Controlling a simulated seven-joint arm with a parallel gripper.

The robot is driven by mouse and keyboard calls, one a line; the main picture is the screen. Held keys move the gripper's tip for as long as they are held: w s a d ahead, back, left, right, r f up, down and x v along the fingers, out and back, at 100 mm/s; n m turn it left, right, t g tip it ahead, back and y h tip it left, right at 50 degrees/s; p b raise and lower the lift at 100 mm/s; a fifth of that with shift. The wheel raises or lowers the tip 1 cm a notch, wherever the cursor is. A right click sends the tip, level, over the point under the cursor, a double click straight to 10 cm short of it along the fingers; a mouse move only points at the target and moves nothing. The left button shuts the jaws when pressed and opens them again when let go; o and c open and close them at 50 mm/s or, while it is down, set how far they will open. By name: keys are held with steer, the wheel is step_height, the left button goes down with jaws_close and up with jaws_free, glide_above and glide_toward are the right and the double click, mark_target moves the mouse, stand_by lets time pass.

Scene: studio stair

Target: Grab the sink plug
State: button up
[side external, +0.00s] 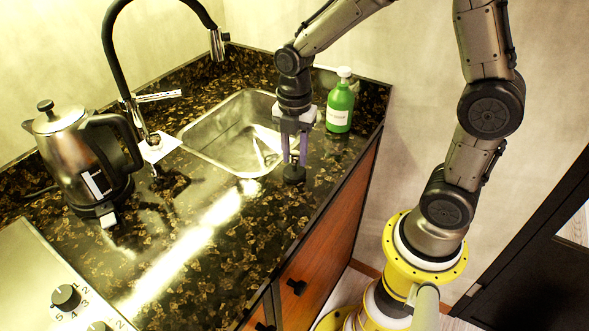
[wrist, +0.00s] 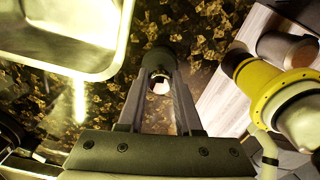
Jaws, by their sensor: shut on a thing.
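The sink plug (side external: 293,174) is a small dark round piece at the counter's front edge side, just right of the sink. My gripper (side external: 294,158) points down over it, with its fingers shut on the plug. In the wrist view the plug (wrist: 158,62) shows as a dark round shape with a pale spot, between the tips of my gripper (wrist: 159,85). I cannot tell whether the plug touches the counter or is slightly above it.
The steel sink (side external: 215,140) lies left of my gripper. A green soap bottle (side external: 340,105) stands close behind on the right. A black faucet (side external: 113,45) and a kettle (side external: 80,160) stand to the left. The counter (side external: 215,235) in front is clear.

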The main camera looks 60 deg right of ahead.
jaws_close()
steer(key=shift+r, duration=0.15)
stand_by(1.0)
